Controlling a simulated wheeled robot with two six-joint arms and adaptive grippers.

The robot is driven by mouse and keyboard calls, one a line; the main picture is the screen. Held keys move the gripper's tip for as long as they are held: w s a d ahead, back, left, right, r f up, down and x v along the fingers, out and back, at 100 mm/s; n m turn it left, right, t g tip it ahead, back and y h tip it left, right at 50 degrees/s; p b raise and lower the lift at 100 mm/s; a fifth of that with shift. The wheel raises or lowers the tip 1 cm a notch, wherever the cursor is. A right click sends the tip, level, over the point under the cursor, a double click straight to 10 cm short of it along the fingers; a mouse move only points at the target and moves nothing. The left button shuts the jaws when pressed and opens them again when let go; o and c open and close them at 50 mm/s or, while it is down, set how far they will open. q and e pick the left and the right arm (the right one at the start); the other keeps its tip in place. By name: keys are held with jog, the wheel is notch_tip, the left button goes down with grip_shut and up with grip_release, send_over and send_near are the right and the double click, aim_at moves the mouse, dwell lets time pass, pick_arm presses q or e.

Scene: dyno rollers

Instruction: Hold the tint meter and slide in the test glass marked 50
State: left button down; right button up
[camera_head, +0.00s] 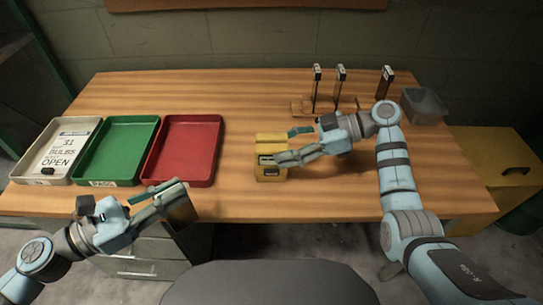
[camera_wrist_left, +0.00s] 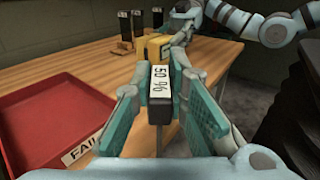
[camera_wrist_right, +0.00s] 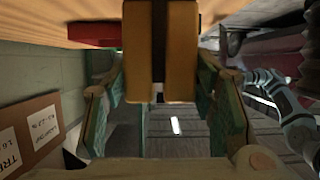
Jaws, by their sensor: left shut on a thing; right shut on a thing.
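The tint meter (camera_head: 271,174) is a yellow block with a dark slot. My right gripper (camera_head: 290,145) is shut on it near the middle of the table. I cannot tell whether it touches the tabletop. The meter fills the top of the right wrist view (camera_wrist_right: 181,55), its dark slot showing. The test glass (camera_head: 183,214) has a black holder with a white label reading 50 % in the left wrist view (camera_wrist_left: 160,95). My left gripper (camera_head: 165,200) is shut on it at the table's front edge, left of and apart from the meter.
White (camera_head: 25,165), green (camera_head: 120,121) and red (camera_head: 196,119) trays stand at the left. A rack (camera_head: 299,106) with other black-topped test glasses (camera_head: 340,74) stands at the back. A grey bin (camera_head: 428,107) stands at the back right. Table space right of the meter is clear.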

dwell(0.5)
pick_arm(q)
jog(key=w+r+n+t+y, duration=0.1)
jog(key=w+r, duration=0.3)
jog(key=r, duration=0.4)
jog(key=w+r+t, duration=0.1)
jog(key=w+r, duration=0.4)
jog(key=r, duration=0.4)
jog(key=w+d+r+m+g+h, duration=0.1)
jog(key=w+d+r+m+g, duration=0.2)
jog(key=r, duration=0.4)
jog(key=w+d+r+g+h, duration=0.2)
jog(key=w+d+r, duration=0.1)
jog(key=d+r, duration=0.25)
jog(key=d+f+m+g+h, duration=0.1)
jog(key=d+f+m+g, duration=0.25)
jog(key=d+g, duration=0.45)
notch_tip(320, 180, down, 13)
jog(key=d+m, duration=0.1)
jog(key=d, duration=0.1)
jog(key=shift+d, duration=0.25)
jog(key=shift+s+f+m, duration=0.1)
jog(key=shift+f+m, duration=0.15)
jog(key=shift+f, duration=0.15)
